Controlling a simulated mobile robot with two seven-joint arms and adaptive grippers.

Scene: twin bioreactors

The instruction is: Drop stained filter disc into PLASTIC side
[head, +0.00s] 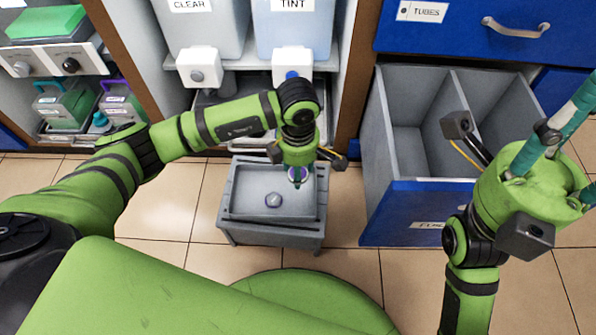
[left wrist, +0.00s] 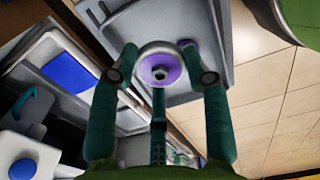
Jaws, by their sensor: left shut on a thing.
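My right gripper (head: 572,112) is at the right edge, fingertips out of frame.
A divider (head: 462,95) splits the drawer. The CLEAR (head: 192,30) and TINT (head: 290,35) tanks with taps stand behind the tray. A closed TUBES drawer (head: 450,32) is above the open one. Tiled floor (head: 345,225) lies between tray and drawer.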

